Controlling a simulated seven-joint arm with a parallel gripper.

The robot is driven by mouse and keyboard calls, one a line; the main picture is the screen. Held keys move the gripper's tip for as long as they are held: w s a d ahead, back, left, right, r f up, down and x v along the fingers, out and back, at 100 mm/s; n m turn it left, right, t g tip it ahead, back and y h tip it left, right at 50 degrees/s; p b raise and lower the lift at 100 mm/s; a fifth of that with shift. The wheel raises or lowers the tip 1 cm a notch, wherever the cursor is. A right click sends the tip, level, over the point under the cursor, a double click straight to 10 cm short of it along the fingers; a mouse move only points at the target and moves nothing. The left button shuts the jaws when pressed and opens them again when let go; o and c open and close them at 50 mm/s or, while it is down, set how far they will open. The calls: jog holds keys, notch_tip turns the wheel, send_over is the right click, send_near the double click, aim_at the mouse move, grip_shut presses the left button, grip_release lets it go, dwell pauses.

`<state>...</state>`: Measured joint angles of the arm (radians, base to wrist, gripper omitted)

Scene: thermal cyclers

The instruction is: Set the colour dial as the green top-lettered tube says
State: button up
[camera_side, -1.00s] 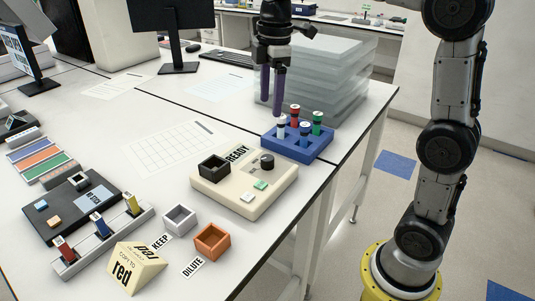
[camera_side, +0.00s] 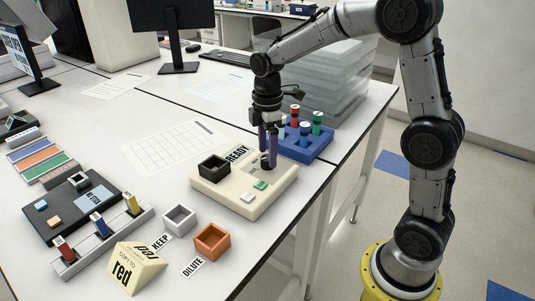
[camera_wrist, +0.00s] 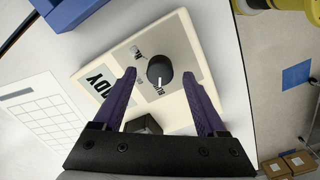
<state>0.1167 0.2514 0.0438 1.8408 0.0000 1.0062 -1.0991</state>
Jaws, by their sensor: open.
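My gripper (camera_side: 268,160) is open and points down over the black round dial (camera_wrist: 160,70) on the beige READY unit (camera_side: 231,193). In the wrist view my purple fingers (camera_wrist: 159,76) stand on either side of the dial, which carries a white pointer line and has small lettering around it. I cannot tell whether the fingers touch it. The green tube (camera_side: 317,122) stands upright with a white top in the blue rack (camera_side: 305,149); its lettering is too small to read. A red tube (camera_side: 295,112) and a blue tube (camera_side: 305,130) stand there too.
The unit also bears a black square box (camera_side: 214,168) and a green button (camera_side: 260,185). In front are a grey box (camera_side: 180,219), an orange box (camera_side: 212,241) and a prism reading "red" (camera_side: 137,268). Clear stacked bins (camera_side: 335,85) stand behind the rack.

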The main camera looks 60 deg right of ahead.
jog(key=shift+f, duration=0.75)
grip_shut()
